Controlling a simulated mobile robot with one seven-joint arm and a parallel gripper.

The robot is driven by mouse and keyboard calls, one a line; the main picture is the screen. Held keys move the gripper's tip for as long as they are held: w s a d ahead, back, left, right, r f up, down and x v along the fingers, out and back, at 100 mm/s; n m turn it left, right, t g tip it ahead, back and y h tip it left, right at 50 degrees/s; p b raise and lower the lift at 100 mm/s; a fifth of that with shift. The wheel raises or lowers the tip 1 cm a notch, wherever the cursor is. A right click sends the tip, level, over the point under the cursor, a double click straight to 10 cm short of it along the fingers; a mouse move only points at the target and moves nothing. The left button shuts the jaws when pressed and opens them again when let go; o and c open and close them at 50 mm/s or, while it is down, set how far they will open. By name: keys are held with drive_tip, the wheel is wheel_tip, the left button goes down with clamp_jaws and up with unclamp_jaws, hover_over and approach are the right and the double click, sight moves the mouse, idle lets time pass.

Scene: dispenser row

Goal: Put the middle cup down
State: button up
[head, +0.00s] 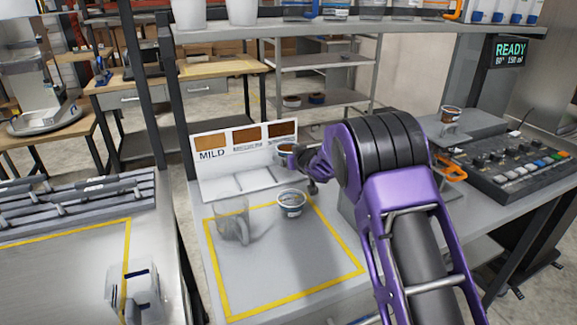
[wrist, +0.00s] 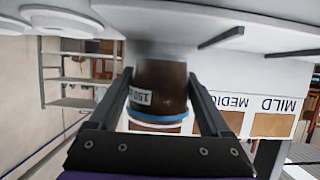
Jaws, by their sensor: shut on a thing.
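My gripper (head: 304,160) is shut on a cup of brown liquid (wrist: 160,88), seen between the two fingers in the wrist view. This cup has a white label reading 150 and a blue band. In the head view the held cup (head: 285,149) is small and partly hidden by my gripper, in front of the colour panel. Whether the held cup touches any surface is unclear.
A panel with brown swatches (head: 245,145), marked MILD at left, stands at the table's back. A clear vessel (head: 232,219) stands left of the second cup. The front of the yellow-outlined area (head: 290,283) is clear. A control board (head: 520,165) lies at right.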

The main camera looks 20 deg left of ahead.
wheel_tip(320, 180, down, 2)
drive_tip(key=shift+f, duration=0.25)
drive_tip(key=o, duration=1.5)
drive_tip(key=shift+r, duration=0.1)
drive_tip(key=v, duration=1.2)
